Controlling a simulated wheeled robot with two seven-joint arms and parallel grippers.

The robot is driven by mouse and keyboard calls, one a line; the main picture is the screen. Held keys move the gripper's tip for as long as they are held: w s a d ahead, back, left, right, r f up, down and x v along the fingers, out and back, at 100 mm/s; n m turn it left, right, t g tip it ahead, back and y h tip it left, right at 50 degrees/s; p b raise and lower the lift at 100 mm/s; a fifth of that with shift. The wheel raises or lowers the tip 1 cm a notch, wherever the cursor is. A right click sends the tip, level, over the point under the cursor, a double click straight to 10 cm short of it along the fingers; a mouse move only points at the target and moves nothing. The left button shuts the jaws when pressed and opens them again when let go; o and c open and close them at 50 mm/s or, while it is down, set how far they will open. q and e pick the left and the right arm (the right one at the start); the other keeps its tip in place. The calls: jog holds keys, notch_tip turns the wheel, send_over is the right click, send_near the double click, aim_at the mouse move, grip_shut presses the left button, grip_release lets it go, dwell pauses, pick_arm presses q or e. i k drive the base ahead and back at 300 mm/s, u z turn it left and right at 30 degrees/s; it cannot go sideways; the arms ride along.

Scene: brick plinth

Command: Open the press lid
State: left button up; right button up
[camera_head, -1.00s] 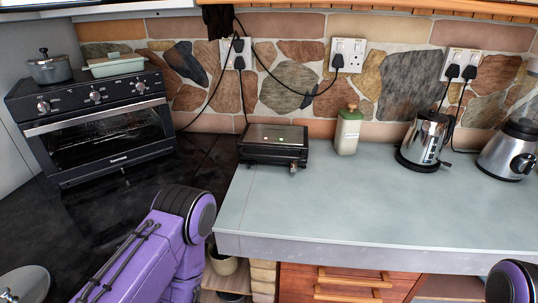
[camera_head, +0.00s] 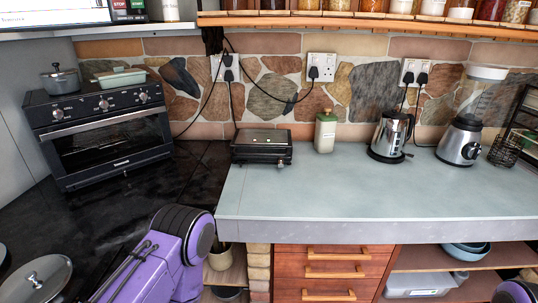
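The press (camera_head: 262,147) is a low black appliance with a flat lid. It stands at the left end of the pale grey-blue counter, near the stone wall. Its lid looks shut, and a small handle or latch shows at its front right. A purple link of my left arm comes in at the lower left, below and in front of the press and apart from it. A small purple part of my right arm shows at the bottom right corner. Neither gripper is in the picture.
A toaster oven (camera_head: 100,135) with a pot (camera_head: 60,80) on top stands left on the black counter. A bottle (camera_head: 325,132), a kettle (camera_head: 390,136) and a blender (camera_head: 461,141) stand right of the press. Cords hang behind the press. The front of the pale counter (camera_head: 370,200) is clear.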

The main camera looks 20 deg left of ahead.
aim_at(244, 142)
jog(key=z, duration=0.75)
jog(key=i, duration=0.65)
jog(key=u, duration=1.1)
